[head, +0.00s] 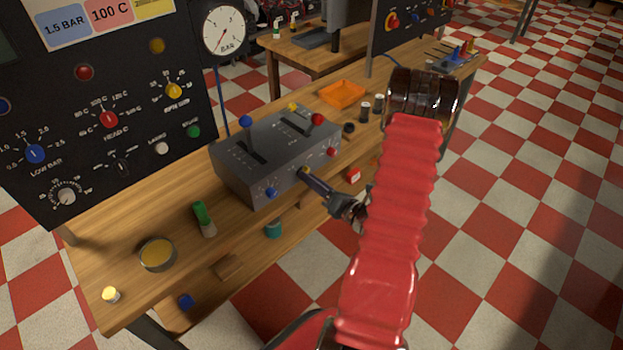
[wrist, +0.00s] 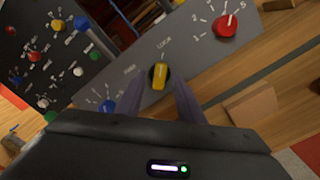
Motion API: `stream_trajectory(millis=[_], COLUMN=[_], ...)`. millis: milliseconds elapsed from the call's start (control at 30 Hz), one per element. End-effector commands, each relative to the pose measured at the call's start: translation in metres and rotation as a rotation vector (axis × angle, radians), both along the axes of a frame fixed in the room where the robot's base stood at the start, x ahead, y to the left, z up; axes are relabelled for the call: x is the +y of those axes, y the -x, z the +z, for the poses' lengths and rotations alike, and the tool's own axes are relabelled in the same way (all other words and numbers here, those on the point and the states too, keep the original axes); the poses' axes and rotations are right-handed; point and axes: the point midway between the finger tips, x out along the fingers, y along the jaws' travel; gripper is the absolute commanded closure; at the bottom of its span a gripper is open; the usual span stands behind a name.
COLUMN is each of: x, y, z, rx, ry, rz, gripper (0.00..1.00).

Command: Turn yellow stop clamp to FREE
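A yellow knob (wrist: 160,76) on a round black base sits on the front of a grey box (head: 243,172), between a blue knob and a red knob. I take it for the stop clamp. In the wrist view its bar stands nearly upright, tilted slightly right at the top. In the wrist view my gripper's fingers (wrist: 161,88) stand apart, one each side of the knob, with a visible gap. Contact is not clear.
The blue knob (head: 271,192) and red knob (head: 331,152) flank the spot. Blue (head: 246,121) and red (head: 317,119) lever balls stand on top. An orange tray (head: 342,94) is behind. A green-topped cylinder (head: 202,215) and amber dish (head: 157,254) lie on the wooden bench at left.

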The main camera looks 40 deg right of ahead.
Motion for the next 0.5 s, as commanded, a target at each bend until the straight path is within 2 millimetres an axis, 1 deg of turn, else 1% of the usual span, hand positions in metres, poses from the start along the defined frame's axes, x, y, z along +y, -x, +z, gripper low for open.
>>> stream_trajectory(millis=[100, 367, 400, 500], x=[0.0004, 0.0002, 0.0002, 0.0003], y=[-0.0052, -0.006, -0.006, -0.006], z=[0.0001, 0.0001, 0.0001, 0.0001], rx=[0.0, 0.0, 0.0, 0.0], ry=[0.0, -0.001, 0.0, 0.0], rz=[0.001, 0.0, 0.0, 0.0], gripper=[0.66, 0.66, 0.66, 0.73])
